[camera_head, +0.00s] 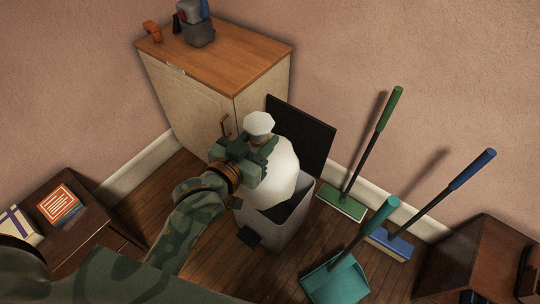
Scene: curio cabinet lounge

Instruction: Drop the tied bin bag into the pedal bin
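The tied bin bag (275,175) is white, with a knotted top (258,123) above a rounded body. My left gripper (262,147) comes in from the left and is shut on the bag's neck, just below the knot. The grey pedal bin (285,230) stands on the floor with its dark lid (302,132) raised at the back. The bag hangs upright over the bin's mouth, and its lower part overlaps the opening. Whether it touches the rim cannot be told. The pedal (249,238) shows at the front left. My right gripper is not in view.
A wooden cabinet (190,95) stands close behind the bin. A green broom (342,201), a blue broom (390,243) and a teal dustpan (336,280) stand to the right. Dark low furniture stands at left (90,212) and right (475,262).

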